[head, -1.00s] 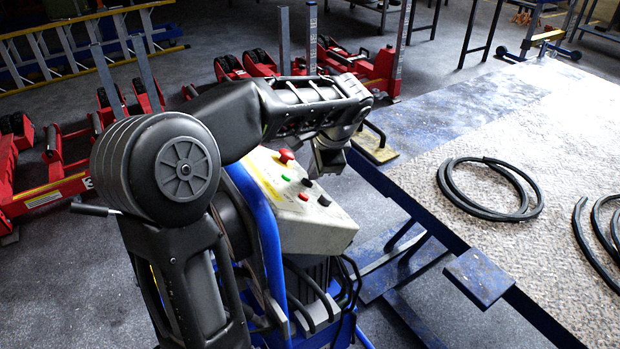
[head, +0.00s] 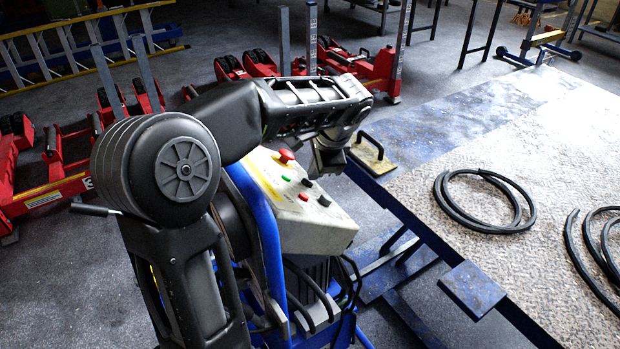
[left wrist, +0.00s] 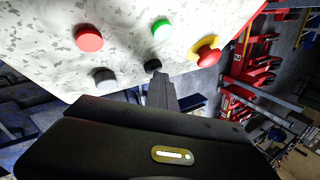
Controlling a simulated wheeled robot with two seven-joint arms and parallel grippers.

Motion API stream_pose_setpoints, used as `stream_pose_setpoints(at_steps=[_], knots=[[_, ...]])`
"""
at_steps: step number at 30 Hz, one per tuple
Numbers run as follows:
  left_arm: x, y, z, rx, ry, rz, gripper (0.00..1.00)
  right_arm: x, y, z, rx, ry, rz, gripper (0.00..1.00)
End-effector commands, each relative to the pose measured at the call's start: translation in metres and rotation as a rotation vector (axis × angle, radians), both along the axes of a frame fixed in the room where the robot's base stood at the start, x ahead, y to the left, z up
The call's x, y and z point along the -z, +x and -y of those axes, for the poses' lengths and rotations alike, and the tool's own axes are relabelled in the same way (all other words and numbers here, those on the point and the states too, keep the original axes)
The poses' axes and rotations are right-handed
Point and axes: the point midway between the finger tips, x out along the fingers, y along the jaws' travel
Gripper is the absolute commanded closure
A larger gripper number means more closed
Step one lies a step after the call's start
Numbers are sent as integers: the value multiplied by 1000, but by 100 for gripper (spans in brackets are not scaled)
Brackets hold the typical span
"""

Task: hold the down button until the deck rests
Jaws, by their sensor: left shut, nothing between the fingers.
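A pale speckled control box (head: 300,225) stands in front of me with a red mushroom button (head: 287,155), a green button (head: 285,178), a red button (head: 303,196) and two black buttons (head: 324,200). My left gripper is shut and empty. In the left wrist view its fingertips (left wrist: 153,72) are at the black button (left wrist: 153,59) beside the green one, apparently touching it. I cannot read any label. In the head view the fingertips are hard to make out. The deck (head: 420,185), a large speckled plate with blue edges, lies at the right. My right gripper is not in view.
Black hose coils (head: 485,205) lie on the deck, and a handled pad (head: 371,155) is at its near left edge. Red jacks (head: 365,70) and a yellow-and-blue ladder (head: 85,45) stand behind.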

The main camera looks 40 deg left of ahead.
Motion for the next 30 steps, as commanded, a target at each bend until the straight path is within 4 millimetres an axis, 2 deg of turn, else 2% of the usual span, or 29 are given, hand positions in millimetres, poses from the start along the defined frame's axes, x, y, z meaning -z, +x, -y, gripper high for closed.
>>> stream_pose_setpoints(at_steps=[24,30], knots=[[1,-1,0,-1,-1,-3,100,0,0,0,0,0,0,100],[-6,3,1,-1,-1,-3,100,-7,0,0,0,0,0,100]])
